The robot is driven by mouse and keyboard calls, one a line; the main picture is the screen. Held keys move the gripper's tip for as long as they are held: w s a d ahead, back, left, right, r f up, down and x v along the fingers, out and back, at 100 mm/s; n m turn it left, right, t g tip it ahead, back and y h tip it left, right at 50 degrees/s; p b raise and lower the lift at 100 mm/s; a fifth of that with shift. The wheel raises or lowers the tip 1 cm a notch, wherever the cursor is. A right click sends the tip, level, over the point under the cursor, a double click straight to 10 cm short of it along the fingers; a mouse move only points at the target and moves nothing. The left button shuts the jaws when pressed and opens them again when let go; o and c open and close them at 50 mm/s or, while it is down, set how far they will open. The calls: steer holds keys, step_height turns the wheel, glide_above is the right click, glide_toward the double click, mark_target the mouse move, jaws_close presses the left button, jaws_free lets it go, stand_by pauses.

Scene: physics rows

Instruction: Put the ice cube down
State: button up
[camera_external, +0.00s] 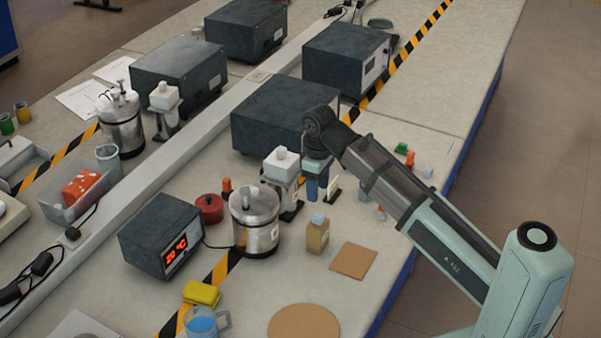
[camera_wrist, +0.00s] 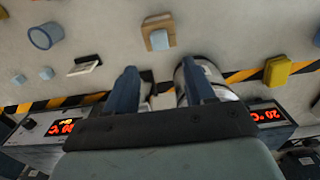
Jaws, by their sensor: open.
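Small pale blue cubes that look like ice cubes lie on the bench. One cube (camera_external: 427,171) is to the right of my gripper in the external view. In the wrist view two cubes lie at the left, one nearer (camera_wrist: 46,73) and one farther out (camera_wrist: 18,79). My gripper (camera_external: 317,184) points down beside the white-topped bottle. Its two blue fingers are apart in the wrist view (camera_wrist: 160,68), and I see no cube between them.
A steel canister (camera_external: 254,225), a white bottle (camera_external: 282,163) and a dark instrument box (camera_external: 275,110) stand close to my gripper. A brown square mat (camera_external: 354,260) lies on clear bench.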

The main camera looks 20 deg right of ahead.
steer(key=shift+r, duration=1.4)
